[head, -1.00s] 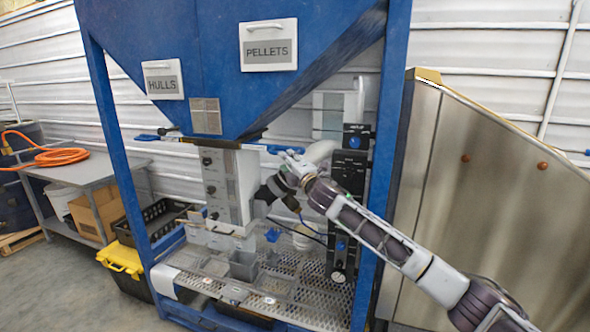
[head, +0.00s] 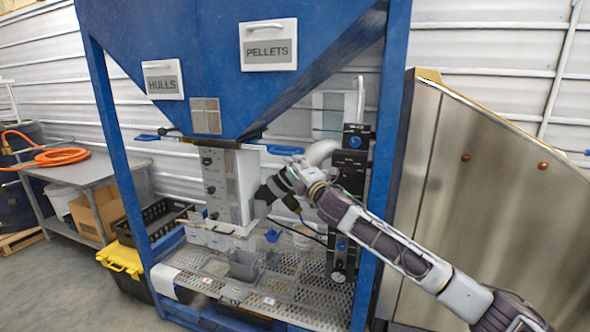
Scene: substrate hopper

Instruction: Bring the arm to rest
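My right arm reaches in from the lower right, between the blue posts of the hopper (head: 225,70). My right gripper (head: 262,200) is dark and small in the view, beside the right side of the grey-white chute box (head: 222,185) under the hopper. I cannot tell whether its fingers touch the box or whether they are open or shut. My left gripper and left arm are not in view.
A perforated metal shelf (head: 300,292) with a small grey bin (head: 243,265) lies below the arm. A blue post (head: 383,180) and a black control column (head: 349,180) stand close to the arm. A steel panel (head: 500,200) is at the right.

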